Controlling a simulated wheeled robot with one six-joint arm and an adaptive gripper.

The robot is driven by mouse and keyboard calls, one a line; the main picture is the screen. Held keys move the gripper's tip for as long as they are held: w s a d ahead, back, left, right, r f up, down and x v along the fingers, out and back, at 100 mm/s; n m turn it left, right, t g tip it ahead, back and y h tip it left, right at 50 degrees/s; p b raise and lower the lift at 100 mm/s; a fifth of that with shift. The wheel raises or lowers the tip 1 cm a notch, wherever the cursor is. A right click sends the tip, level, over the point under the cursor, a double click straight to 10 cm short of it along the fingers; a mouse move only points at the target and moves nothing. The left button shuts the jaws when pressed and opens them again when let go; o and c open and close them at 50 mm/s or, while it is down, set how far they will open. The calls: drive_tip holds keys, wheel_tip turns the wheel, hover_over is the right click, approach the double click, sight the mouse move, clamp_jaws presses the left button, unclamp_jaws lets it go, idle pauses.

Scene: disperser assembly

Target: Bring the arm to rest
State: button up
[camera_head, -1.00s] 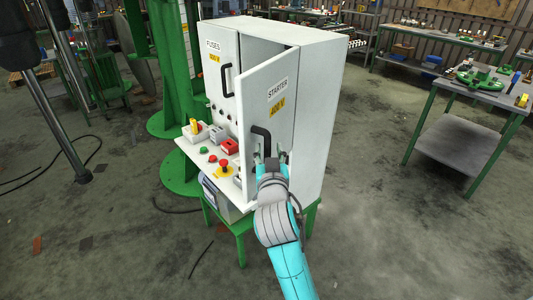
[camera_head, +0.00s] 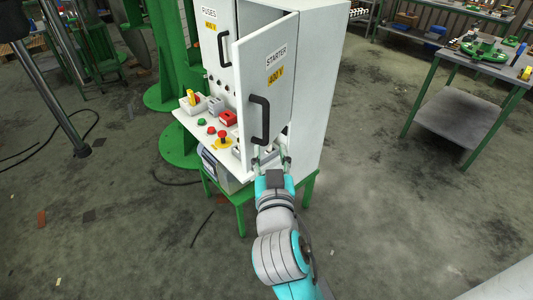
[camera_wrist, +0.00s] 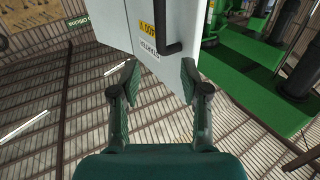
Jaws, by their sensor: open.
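The white starter door (camera_head: 268,80), marked STARTER and 400 V, stands ajar on the right half of the electrical cabinet (camera_head: 308,85). Its black handle (camera_head: 259,121) is free of my gripper. My gripper (camera_head: 272,156) is open and empty, just below and in front of the door's lower edge. In the wrist view, my two fingers (camera_wrist: 156,85) are spread apart. The starter door (camera_wrist: 158,22) and its handle (camera_wrist: 170,48) show beyond the fingertips there. I cannot tell whether a fingertip touches the door.
A control panel (camera_head: 214,148) with buttons and switches juts out below the fuses door (camera_head: 213,45). A green stand (camera_head: 240,199) carries the cabinet. A workbench (camera_head: 487,70) is at the right. The floor between it and the cabinet is clear.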

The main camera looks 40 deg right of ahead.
idle(0.4)
drive_tip(key=s+a+f+n+y, duration=0.35)
drive_tip(key=s+f, duration=0.25)
drive_tip(key=f, duration=0.3)
drive_tip(key=s+a+f+n+y, duration=0.3)
drive_tip(key=s+f+y, duration=0.1)
drive_tip(key=s+f, duration=0.4)
drive_tip(key=s+a+f+y, duration=0.1)
drive_tip(key=s+f, duration=0.1)
drive_tip(key=s, duration=0.8)
drive_tip(key=s+a+f, duration=0.1)
drive_tip(key=s, duration=0.8)
drive_tip(key=shift+s+f+g+y, duration=0.3)
drive_tip(key=shift+s+f+y, duration=0.05)
drive_tip(key=shift+s+f, duration=0.05)
